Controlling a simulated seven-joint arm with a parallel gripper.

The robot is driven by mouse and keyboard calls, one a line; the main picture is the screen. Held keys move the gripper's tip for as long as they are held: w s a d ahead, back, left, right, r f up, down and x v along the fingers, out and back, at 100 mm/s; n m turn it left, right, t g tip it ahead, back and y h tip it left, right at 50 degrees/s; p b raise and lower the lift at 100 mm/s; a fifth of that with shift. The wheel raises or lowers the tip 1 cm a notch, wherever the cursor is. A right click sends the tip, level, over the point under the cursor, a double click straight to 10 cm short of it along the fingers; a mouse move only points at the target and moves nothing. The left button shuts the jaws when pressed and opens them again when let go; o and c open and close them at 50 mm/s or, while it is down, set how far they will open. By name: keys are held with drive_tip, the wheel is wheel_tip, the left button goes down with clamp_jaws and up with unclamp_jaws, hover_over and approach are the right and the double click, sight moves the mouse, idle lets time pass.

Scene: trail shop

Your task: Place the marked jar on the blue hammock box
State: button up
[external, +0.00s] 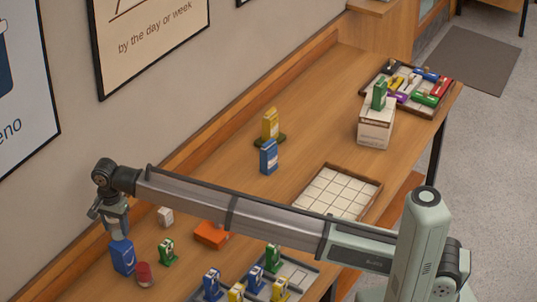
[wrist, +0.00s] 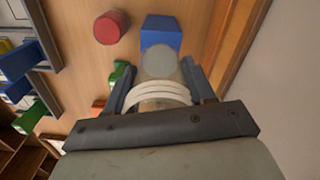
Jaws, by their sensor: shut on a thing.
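My gripper (external: 117,226) is at the lower left, pointing down. In the wrist view my gripper (wrist: 161,78) is shut on a pale, see-through jar (wrist: 159,61) with whitish rings. A blue box (external: 122,257) stands directly below my gripper in the external view. This blue box (wrist: 162,30) is partly covered by the jar in the wrist view; I cannot tell whether they touch. A second blue box (external: 268,158) stands farther up the counter. No label or mark is readable on the jar.
A red cylinder (external: 144,273) is close beside the near blue box. A green box (external: 167,253), orange box (external: 211,234) and small white box (external: 165,215) stand nearby. An empty gridded tray (external: 374,189) lies mid-counter. A white carton (external: 375,134) stands beyond it.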

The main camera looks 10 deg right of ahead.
sight(118, 232)
drive_tip(key=shift+f, duration=1.4)
drive_tip(key=shift+f, duration=0.1)
drive_tip(key=o, duration=1.1)
wheel_tip(118, 232, up, 12)
